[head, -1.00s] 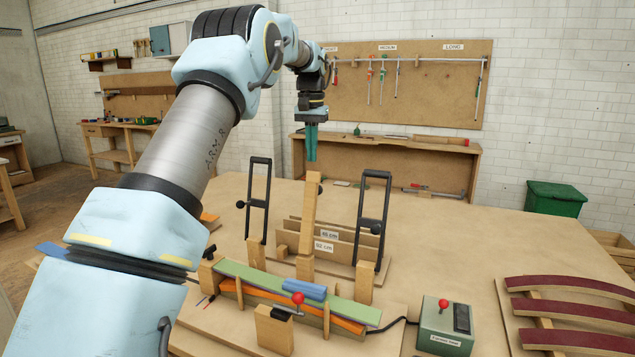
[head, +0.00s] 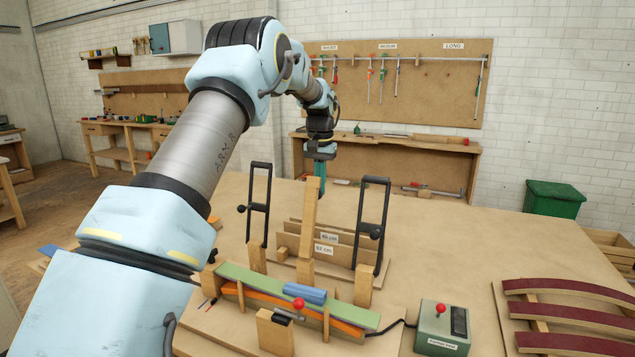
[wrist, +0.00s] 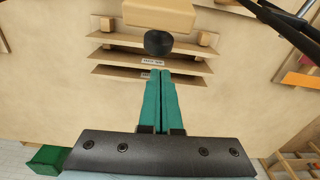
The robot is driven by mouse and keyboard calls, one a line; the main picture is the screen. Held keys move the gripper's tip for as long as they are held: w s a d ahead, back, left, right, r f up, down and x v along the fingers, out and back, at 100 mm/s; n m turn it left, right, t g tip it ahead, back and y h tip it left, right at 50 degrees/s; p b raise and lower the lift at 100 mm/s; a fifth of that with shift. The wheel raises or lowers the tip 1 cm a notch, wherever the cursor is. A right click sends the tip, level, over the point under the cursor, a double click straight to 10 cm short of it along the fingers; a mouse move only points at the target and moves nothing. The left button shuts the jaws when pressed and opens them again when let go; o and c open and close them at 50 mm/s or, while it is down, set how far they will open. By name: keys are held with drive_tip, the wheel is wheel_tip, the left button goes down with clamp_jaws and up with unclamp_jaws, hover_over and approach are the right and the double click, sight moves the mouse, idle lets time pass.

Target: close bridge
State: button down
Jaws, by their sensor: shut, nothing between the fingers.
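A wooden beam (head: 311,215), which looks like the bridge, stands raised and nearly upright on a short wooden post behind the laminating form. Its pale wood (wrist: 160,12) and a black knob (wrist: 158,43) show at the top of the wrist view. My gripper (head: 321,188) is shut and empty, pointing down just behind the beam's upper part. In the wrist view the teal fingers (wrist: 160,75) lie together, below the knob in the picture; whether they touch is unclear. The form holds a green strip (head: 245,280), an orange strip (head: 262,300) and a blue block (head: 305,294).
Two black upright frames (head: 259,205) (head: 373,225) flank the beam. Labelled wooden panels (head: 325,249) stand behind it. A red-knobbed control box (head: 443,328) sits to the right, with curved dark-red pieces (head: 570,315) beyond. The rear of the table (head: 430,230) is clear.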

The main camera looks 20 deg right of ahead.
drive_tip(key=shift+s+a+r+p, duration=0.15)
drive_tip(key=shift+s+a+p, duration=0.05)
drive_tip(key=shift+s+a, duration=0.2)
drive_tip(key=shift+s+a+r+p, duration=0.15)
drive_tip(key=shift+s+a, duration=0.15)
drive_tip(key=shift+s, duration=0.2)
drive_tip(key=shift+b, duration=0.3)
